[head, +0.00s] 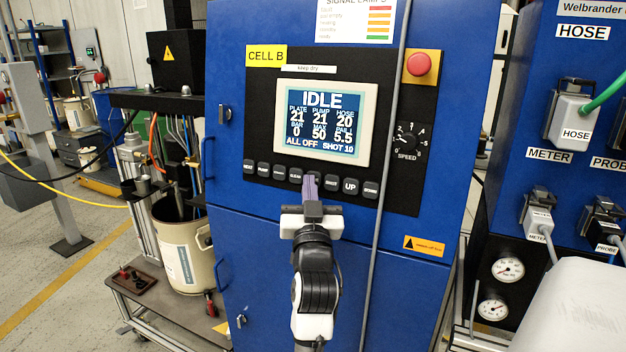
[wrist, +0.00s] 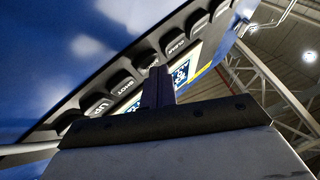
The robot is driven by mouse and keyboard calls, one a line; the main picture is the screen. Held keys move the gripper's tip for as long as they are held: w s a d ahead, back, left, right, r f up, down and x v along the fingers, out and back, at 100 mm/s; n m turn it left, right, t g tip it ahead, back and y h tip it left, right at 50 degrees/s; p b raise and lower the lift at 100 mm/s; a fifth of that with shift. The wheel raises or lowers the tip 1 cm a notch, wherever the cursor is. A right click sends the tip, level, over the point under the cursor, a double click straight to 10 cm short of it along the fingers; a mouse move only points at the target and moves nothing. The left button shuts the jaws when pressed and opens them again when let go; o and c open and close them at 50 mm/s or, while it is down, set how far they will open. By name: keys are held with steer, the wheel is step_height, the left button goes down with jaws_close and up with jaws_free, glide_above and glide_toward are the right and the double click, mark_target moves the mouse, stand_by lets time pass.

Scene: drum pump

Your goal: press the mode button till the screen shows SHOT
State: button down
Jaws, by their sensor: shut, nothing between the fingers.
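The screen (head: 325,122) on the blue cabinet shows IDLE in large letters at the top, with ALL OFF and SHOT 10 along the bottom. A row of several dark buttons runs below it, from the leftmost button (head: 249,167) to the UP button (head: 350,187) and one beyond. Most labels are too small to read, so I cannot tell which is the mode button. My gripper (head: 311,181) is shut and empty, its fingertips at the middle of the row. In the wrist view the fingertips (wrist: 154,72) cover part of a button (wrist: 147,59); contact cannot be told.
A red stop button (head: 419,64) and a speed dial (head: 407,136) sit right of the screen. A grey vertical pipe or cable (head: 387,170) runs down the cabinet front. A pail (head: 184,245) stands at left on a cart.

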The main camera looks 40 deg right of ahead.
steer(key=shift+s+a, duration=0.3)
steer(key=shift+a, duration=0.3)
steer(key=shift+a+r, duration=0.1)
steer(key=a, duration=0.1)
steer(key=s+a+p, duration=0.1)
steer(key=a, duration=0.1)
steer(key=a+r, duration=0.1)
steer(key=shift+s+a+p, duration=0.2)
steer(key=shift+s+p, duration=0.1)
steer(key=shift+s, duration=0.1)
stand_by(0.5)
